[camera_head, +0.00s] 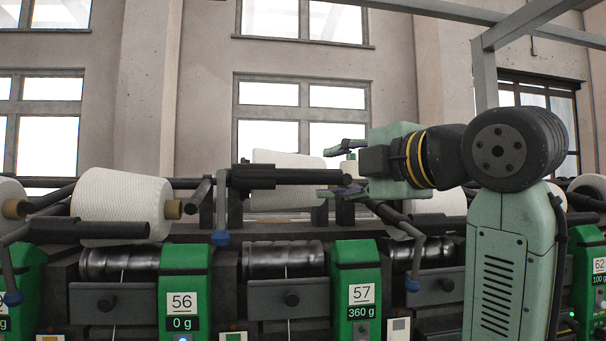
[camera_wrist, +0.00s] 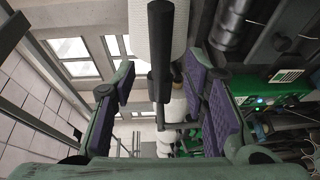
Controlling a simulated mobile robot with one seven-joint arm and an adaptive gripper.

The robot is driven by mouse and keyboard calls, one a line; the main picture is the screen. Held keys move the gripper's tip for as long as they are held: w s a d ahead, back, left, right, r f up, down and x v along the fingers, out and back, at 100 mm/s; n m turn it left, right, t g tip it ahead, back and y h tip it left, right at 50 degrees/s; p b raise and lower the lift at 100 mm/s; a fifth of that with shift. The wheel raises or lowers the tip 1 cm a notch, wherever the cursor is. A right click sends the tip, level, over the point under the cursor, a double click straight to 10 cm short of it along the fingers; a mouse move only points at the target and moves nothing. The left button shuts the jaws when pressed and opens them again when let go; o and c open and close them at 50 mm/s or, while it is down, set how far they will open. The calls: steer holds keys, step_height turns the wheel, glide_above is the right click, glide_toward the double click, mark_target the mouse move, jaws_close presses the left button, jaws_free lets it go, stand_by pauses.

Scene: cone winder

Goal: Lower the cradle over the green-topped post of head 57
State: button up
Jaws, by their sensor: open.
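The green-topped post (camera_head: 357,255) of head 57 carries a "57" label and a display reading 360 g. The dark cradle (camera_head: 253,177) of this head is up, above and behind the post, with a white cone (camera_head: 285,160) behind its bar. My gripper (camera_head: 343,170) is open at the right end of the cradle bar, its fingers above and below the bar's line. In the wrist view, the dark bar (camera_wrist: 161,45) lies between the purple-padded fingers (camera_wrist: 165,90), apparently apart from both pads.
Head 56 (camera_head: 182,290) stands to the left, with a large white cone (camera_head: 122,205) in its cradle. A dark drum (camera_head: 285,260) lies left of the post. Another green head (camera_head: 597,270) is at the far right. Open air lies above the machine.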

mark_target(311, 177)
steer(key=p+x, duration=0.2)
steer(key=x, duration=0.6)
steer(key=shift+w+a, duration=0.2)
steer(key=shift+w, duration=0.15)
steer(key=shift+c, duration=0.5)
jaws_close()
steer(key=shift+f, duration=0.1)
